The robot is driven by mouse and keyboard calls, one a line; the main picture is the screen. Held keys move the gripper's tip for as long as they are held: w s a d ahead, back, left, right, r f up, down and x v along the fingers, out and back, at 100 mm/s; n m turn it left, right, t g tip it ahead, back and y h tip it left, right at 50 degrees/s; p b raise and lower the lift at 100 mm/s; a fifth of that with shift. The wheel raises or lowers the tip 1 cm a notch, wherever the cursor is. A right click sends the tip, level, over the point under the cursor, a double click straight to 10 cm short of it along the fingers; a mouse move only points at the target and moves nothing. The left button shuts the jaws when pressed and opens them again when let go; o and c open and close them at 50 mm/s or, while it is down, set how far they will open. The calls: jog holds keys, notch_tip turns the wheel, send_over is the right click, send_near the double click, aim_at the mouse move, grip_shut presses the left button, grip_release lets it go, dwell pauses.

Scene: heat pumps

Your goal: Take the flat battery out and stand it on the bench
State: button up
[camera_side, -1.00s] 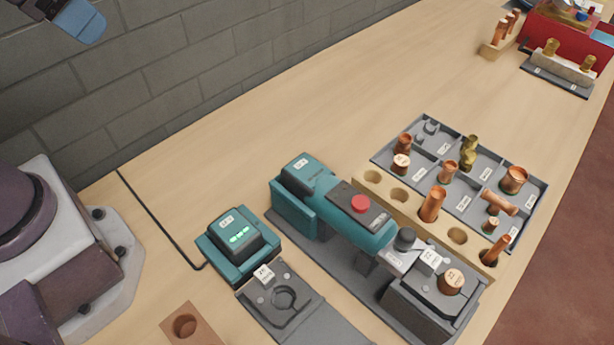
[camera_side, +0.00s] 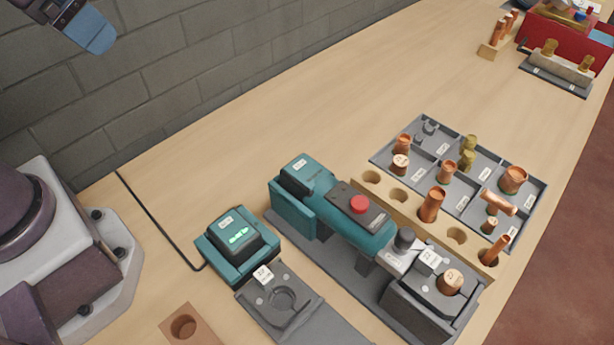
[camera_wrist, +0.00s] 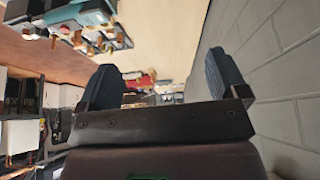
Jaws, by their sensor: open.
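A teal pressing tool (camera_side: 345,215) with a red button lies on a dark grey stand in the side view. A dark-topped battery block (camera_side: 298,178) with a white label sits at its rear end. A second battery (camera_side: 235,234), with green lights, sits in a teal charger (camera_side: 242,268) to the left. No charge display shows on the tool's battery. My gripper (camera_side: 92,32) is high at the upper left, far from both batteries, only partly in frame. In the wrist view my gripper (camera_wrist: 162,82) has its two dark blue fingers wide apart with nothing between them.
A grey compartment tray (camera_side: 380,158) of copper and brass fittings and a wooden holed rack (camera_side: 362,190) stand right of the tool. A wooden block with a hole (camera_side: 203,328) is at the front. Bare bench lies behind the tool. A grey block wall (camera_side: 230,70) runs behind.

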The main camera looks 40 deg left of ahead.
notch_tip(320, 180, down, 5)
jog(key=w+a+n+g, duration=0.1)
jog(key=w+g, duration=0.2)
jog(key=g, duration=0.1)
jog(key=n+g+h, duration=0.3)
jog(key=n+h, duration=1.2)
jog(key=h, duration=0.1)
send_near(299, 164)
jog(key=s+a+f, duration=0.2)
jog(key=s, duration=0.1)
jog(key=s+a+f, duration=0.1)
jog(key=f, duration=0.1)
jog(key=shift+s, duration=0.3)
jog(key=shift+w+d+r+n+t+h, duration=0.3)
jog(key=shift+w+d, duration=0.3)
jog(key=shift+d, duration=1.55)
jog(key=shift+w+d+r+n+t+h, duration=0.25)
jog(key=shift+w+d+r+n+h, duration=0.25)
jog(key=shift+d, duration=1.7)
jog(key=shift+w+d+r+n+t+h, duration=0.2)
jog(key=shift+w+d, duration=0.5)
jog(key=shift+d, duration=1.45)
jog(key=shift+r, duration=0.1)
jog(key=c, duration=1.2)
jog(key=shift+c, duration=0.2)
